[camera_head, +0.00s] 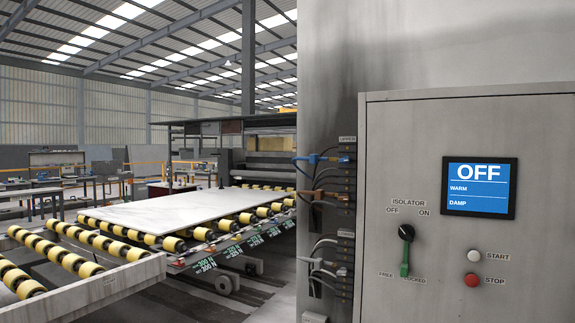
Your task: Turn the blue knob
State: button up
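No blue knob shows in this view. The control cabinet (400,150) on the right carries a black rotary knob (406,232) under the label ISOLATOR, between OFF and ON. A green lever (404,262) hangs straight down below it, above the labels FREE and LOCKED. The lever's tip lies between these two labels. A blue screen (478,187) at the upper right of the cabinet reads OFF, with WARM and DAMP below. My gripper is not in view.
A white START button (474,256) and a red STOP button (471,280) sit right of the lever. A cable terminal strip (344,185) runs along the cabinet's left side. A roller conveyor (150,240) with a pale slab (170,213) fills the left.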

aim_at(345, 160)
jog(key=u, duration=0.75)
jog(key=i, duration=0.8)
jog(key=z, duration=0.3)
